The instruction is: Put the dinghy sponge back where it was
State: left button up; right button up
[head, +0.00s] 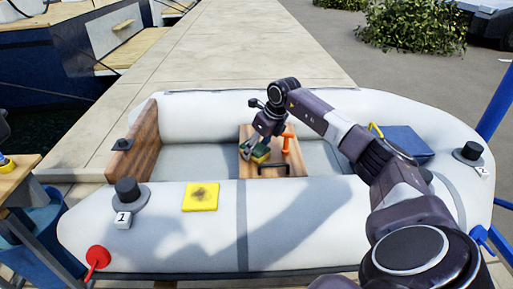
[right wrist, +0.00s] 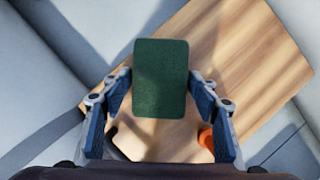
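The dinghy sponge (head: 262,155), green on top with yellow below, is at the wooden board (head: 285,170) inside the inflatable dinghy. In the right wrist view its green face (right wrist: 161,78) lies between the blue finger pads. My right gripper (head: 259,143) points down at the sponge. Its fingers (right wrist: 160,78) are apart on either side of the sponge, with narrow gaps showing. Whether the sponge touches the board is hard to tell. My left gripper is not clearly seen.
An orange item (head: 287,141) stands on the board close to the sponge; a black handle (head: 282,169) is at its near edge. A wooden transom (head: 132,143) is left and a blue box (head: 405,142) right.

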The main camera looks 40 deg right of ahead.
jog(key=shift+o, duration=0.4)
jog(key=shift+r, duration=0.1)
jog(key=shift+r, duration=0.25)
pick_arm(q)
notch_tip(320, 180, down, 7)
jog(key=p, duration=0.2)
jog(key=shift+g, duration=0.3)
pick_arm(e)
jog(key=v, duration=1.1)
jog(key=shift+s+r, duration=0.15)
jog(key=shift+r, duration=0.15)
pick_arm(q)
jog(key=shift+d, duration=0.1)
jog(key=shift+w, duration=0.1)
